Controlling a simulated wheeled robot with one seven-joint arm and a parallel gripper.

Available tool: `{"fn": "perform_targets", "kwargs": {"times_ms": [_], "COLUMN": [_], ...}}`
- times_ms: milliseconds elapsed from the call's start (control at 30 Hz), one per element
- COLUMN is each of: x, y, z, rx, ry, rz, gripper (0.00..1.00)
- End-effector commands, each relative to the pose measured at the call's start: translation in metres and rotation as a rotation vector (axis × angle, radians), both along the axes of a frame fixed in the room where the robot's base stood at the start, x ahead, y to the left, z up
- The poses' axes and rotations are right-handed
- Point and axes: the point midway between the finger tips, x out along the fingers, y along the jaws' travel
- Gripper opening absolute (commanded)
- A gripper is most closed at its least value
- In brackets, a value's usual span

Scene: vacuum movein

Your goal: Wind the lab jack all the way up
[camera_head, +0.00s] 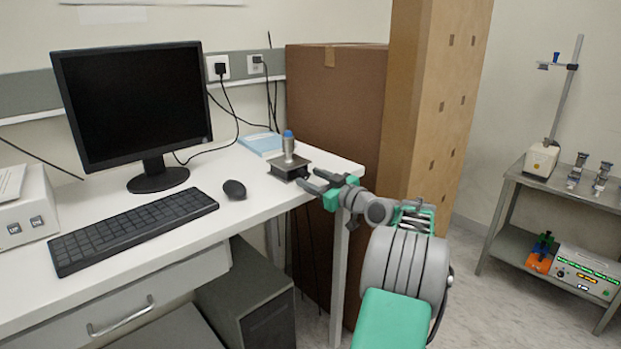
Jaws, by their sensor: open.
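The lab jack (281,171) is a small, dark, low platform near the right end of the white desk. A silvery cylinder with a blue top (288,146) stands upright on it. My gripper (308,180) is at the desk's right edge, just right of the jack, with its fingers pointing left towards it. The fingers are apart with nothing between them. The jack's knob cannot be made out, and I cannot tell whether a fingertip touches the jack.
A mouse (234,189), keyboard (135,227) and monitor (134,105) stand left of the jack on the desk (215,225). A light-blue book (262,144) lies behind it. Tall brown boxes (335,120) stand close behind my arm. A metal cart (560,188) is at the far right.

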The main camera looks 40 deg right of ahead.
Motion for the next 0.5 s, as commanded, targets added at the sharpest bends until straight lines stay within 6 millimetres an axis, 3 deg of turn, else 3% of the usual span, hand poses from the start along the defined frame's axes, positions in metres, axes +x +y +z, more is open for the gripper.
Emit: {"fn": "perform_targets", "kwargs": {"times_ms": [100, 333, 500], "x": [0.0096, 0.0103, 0.0098], "y": [-0.0004, -0.0015, -0.0019], "z": [-0.0002, -0.0001, -0.0001], "rx": [0.001, 0.001, 0.001], "ry": [0.000, 0.000, 0.001], "rz": [-0.002, -0.004, -0.005], "gripper": [0.49, 0.49, 0.35]}}
